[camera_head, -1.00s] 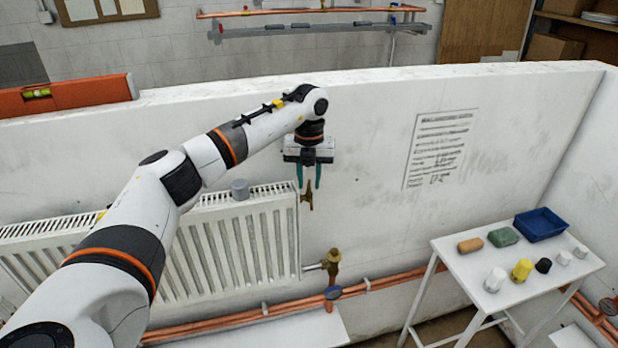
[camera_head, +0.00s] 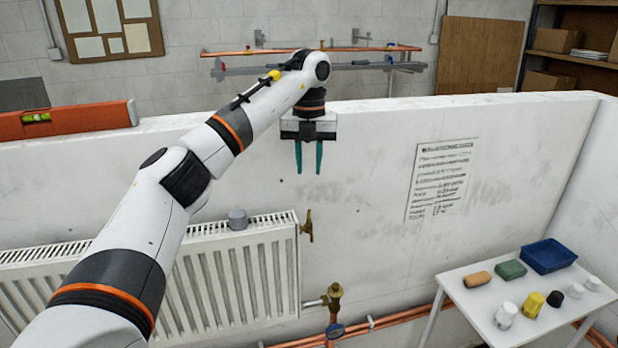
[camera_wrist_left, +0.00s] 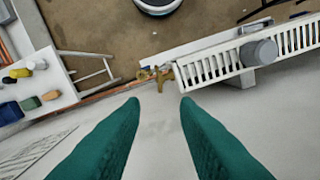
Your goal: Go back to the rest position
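My left gripper (camera_head: 309,172) has two green fingers that point down, apart and with nothing between them. It is in front of the white partition wall, above the right end of the white radiator (camera_head: 235,280). A brass fitting (camera_head: 307,226) at the radiator's top right corner is below the fingertips and apart from them. In the left wrist view the open fingers (camera_wrist_left: 160,100) show with a gap between them, and the brass fittings (camera_wrist_left: 155,76) lie beyond. My right gripper is not in view.
A grey cap (camera_head: 238,219) stands on the radiator. A white table (camera_head: 470,305) at the right holds a blue tray (camera_head: 548,256), a sponge (camera_head: 478,279), a green block (camera_head: 510,270) and several knobs. An orange spirit level (camera_head: 70,120) lies on the wall's top edge (camera_head: 420,103).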

